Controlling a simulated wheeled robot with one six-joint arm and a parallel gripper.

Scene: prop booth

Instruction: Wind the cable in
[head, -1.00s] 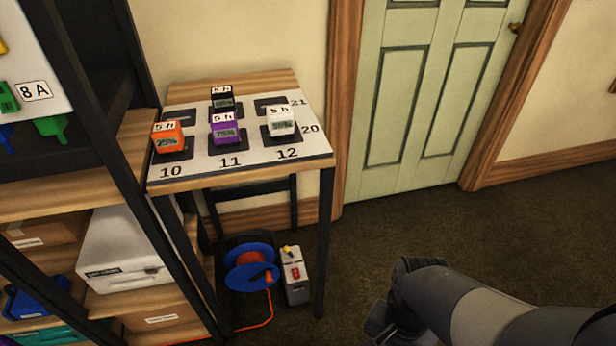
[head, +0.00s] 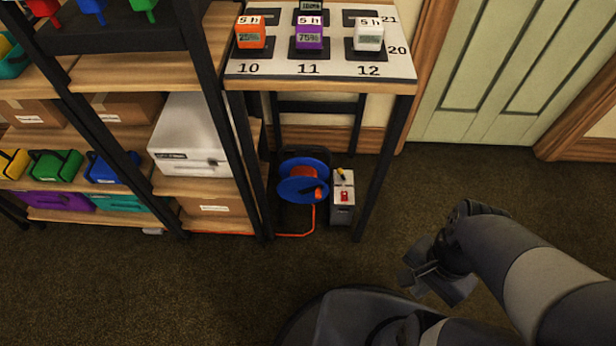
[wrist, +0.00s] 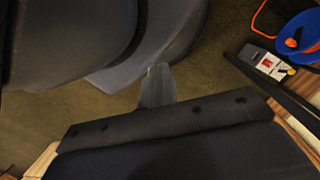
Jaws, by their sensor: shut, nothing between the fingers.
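A cable reel (head: 300,186) with a blue disc and an orange middle stands on the floor under the small table; it also shows at the top right of the wrist view (wrist: 297,38). Its orange cable (head: 296,235) runs down from the reel and left along the floor toward the shelf; its far end cannot be made out. A grey box (head: 342,208) with a yellow lever and a red button stands just right of the reel. My gripper (head: 424,274) is shut and empty over open floor, right of and nearer than the reel, touching nothing. Its fingers (wrist: 157,84) show together in the wrist view.
The table (head: 318,86) has dark legs on either side of the reel and carries several colored timer blocks. A shelf rack (head: 88,212) with bins and boxes stands left. A green door (head: 497,75) is behind at right.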

